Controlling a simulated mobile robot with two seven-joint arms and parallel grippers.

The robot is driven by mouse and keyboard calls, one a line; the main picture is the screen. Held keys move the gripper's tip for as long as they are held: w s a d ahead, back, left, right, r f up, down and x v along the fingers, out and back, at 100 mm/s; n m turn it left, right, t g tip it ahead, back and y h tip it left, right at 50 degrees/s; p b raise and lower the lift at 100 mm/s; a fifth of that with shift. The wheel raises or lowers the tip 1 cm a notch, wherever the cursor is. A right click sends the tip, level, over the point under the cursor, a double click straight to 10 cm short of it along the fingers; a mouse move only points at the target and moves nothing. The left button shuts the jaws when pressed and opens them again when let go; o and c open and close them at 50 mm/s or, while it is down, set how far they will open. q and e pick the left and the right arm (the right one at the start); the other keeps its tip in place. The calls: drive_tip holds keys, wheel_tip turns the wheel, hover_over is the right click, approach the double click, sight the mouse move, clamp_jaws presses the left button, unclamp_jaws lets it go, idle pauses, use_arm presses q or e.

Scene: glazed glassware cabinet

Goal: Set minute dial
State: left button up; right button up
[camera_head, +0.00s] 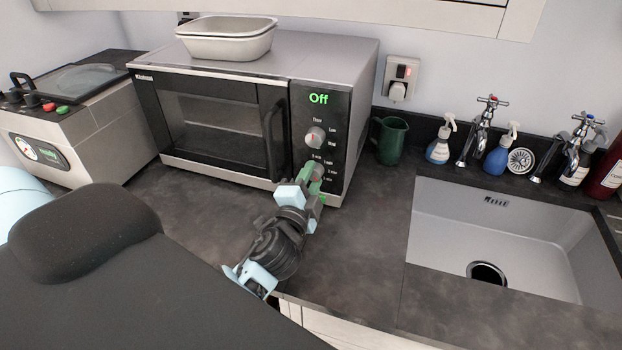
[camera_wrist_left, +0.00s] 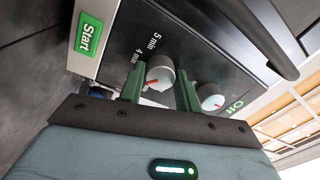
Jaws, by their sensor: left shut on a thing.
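The microwave (camera_head: 240,115) stands at the back of the counter, with a green "Off" on its display. The minute dial (camera_wrist_left: 160,70) is the lower of its two round grey knobs, with "4 min" and "5 min" marks and a red pointer line. My left gripper (camera_head: 311,178) is at this lower dial, and its green fingers hide much of it in the head view. In the left wrist view the fingers stand on either side of the dial, shut on it. The upper dial (camera_head: 316,137) is free. The green Start button (camera_wrist_left: 88,34) shows beside the minute dial.
A dark green jug (camera_head: 389,139) stands right of the microwave. A sink (camera_head: 480,235) with taps and spray bottles is further right. A pale tray (camera_head: 227,38) rests on the microwave. Another appliance (camera_head: 80,120) is at the left. The counter before the microwave is clear.

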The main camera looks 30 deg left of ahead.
use_arm(q)
drive_tip(key=o, duration=1)
drive_tip(key=shift+c, duration=0.2)
drive_tip(key=shift+s+d+f, duration=0.1)
drive_tip(key=shift+s+f, duration=0.05)
drive_tip(key=shift+s, duration=0.15)
drive_tip(key=b+v, duration=0.1)
drive_tip(key=v, duration=0.6)
drive_tip(key=shift+b, duration=0.3)
use_arm(e)
drive_tip(key=shift+s+a+f+g, duration=0.25)
drive_tip(key=shift+s+f+g, duration=0.05)
drive_tip(key=shift+s+f, duration=0.75)
use_arm(q)
drive_tip(key=shift+s, duration=0.1)
use_arm(e)
drive_tip(key=shift+w, duration=0.1)
